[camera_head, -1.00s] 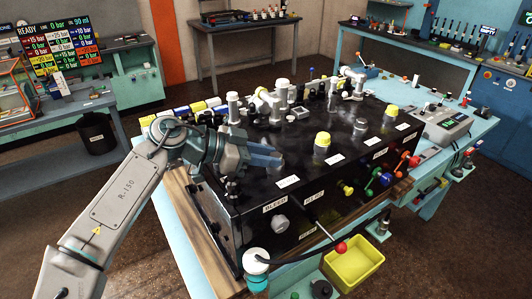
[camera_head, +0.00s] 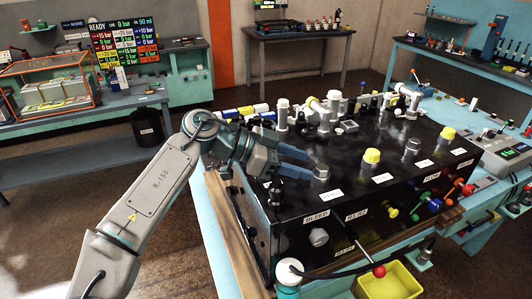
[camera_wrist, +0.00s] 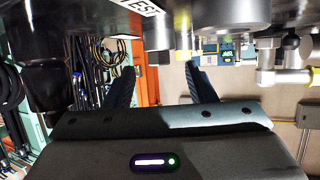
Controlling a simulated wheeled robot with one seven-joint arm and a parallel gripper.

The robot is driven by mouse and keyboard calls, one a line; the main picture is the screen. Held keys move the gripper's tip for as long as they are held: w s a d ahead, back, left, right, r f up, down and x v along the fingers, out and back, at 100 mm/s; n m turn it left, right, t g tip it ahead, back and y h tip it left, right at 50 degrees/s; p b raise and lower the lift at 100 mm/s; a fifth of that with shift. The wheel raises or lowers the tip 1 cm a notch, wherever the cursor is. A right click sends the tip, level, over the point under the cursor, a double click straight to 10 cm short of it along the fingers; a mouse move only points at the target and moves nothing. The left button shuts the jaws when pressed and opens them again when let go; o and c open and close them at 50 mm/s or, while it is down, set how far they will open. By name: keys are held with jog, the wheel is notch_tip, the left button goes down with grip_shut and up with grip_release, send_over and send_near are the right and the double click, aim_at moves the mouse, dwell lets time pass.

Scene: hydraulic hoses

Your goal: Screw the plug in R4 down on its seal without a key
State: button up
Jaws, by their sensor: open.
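The black manifold block (camera_head: 290,213) stands on the bench with a row of plugs and ports on its top. I cannot read which label is R4. A grey plug (camera_head: 321,173) stands on the near left of the top. A yellow-capped plug (camera_head: 371,158), another grey one (camera_head: 412,147) and another yellow-capped one (camera_head: 447,134) stand to its right. My gripper (camera_head: 308,165) is open and empty, fingers level, its tips just left of the first grey plug. In the wrist view its two fingers (camera_wrist: 163,88) are spread with nothing between them; a grey cylinder (camera_wrist: 230,12) shows beyond.
Taller white fittings (camera_head: 283,112) crowd the block's far side. Coloured knobs (camera_head: 433,204) and a red-ended lever (camera_head: 379,271) project from its front. A yellow bin (camera_head: 395,285) sits below. A bottle-like fitting with a hose (camera_head: 288,272) stands at the near left corner.

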jog(key=b+v, duration=0.1)
jog(key=v, duration=0.9)
jog(key=shift+a+r+b, duration=0.1)
jog(key=shift+r+b, duration=0.05)
jog(key=shift+b, duration=0.15)
